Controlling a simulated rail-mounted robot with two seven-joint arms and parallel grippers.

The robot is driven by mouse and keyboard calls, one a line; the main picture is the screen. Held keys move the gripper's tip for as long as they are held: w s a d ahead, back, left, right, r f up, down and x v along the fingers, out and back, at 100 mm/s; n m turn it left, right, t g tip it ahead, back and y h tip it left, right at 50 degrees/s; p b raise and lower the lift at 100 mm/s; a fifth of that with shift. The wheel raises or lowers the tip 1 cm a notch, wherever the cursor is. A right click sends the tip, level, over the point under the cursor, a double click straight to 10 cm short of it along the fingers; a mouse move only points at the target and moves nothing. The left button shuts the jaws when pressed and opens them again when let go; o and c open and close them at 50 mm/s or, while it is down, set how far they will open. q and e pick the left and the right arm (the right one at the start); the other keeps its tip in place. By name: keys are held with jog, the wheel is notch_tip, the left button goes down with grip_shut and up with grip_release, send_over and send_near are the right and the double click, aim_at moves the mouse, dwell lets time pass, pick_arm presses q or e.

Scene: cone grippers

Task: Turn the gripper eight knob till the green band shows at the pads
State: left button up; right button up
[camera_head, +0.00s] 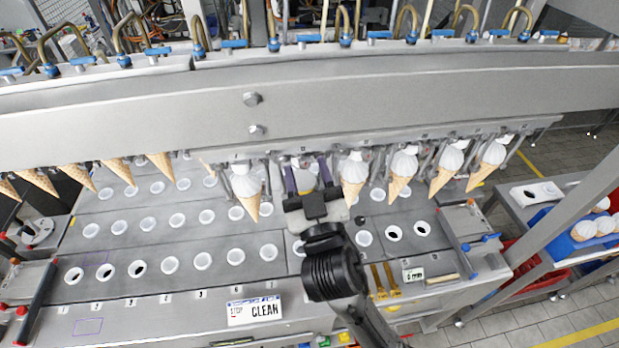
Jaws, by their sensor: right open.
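My right gripper (307,172) reaches up from the lower right to the row of cone holders under the long grey beam (380,95). Its two dark purplish fingers stand apart, one on each side of a white-topped piece (305,181) in the row. I cannot tell whether the fingers touch it. The gripper eight knob and its green band cannot be made out; my gripper covers much of that spot. Small number plates on the holder rail are too small to read surely. My left gripper is not in view.
White-topped cones (354,168) hang to the right of my gripper, and one (245,183) hangs close on its left. Bare cones (115,168) hang farther left. Below is a grey plate with rows of white-rimmed holes (203,261).

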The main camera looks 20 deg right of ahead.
jog(key=v, duration=1.3)
jog(key=shift+s, duration=0.35)
dwell(0.5)
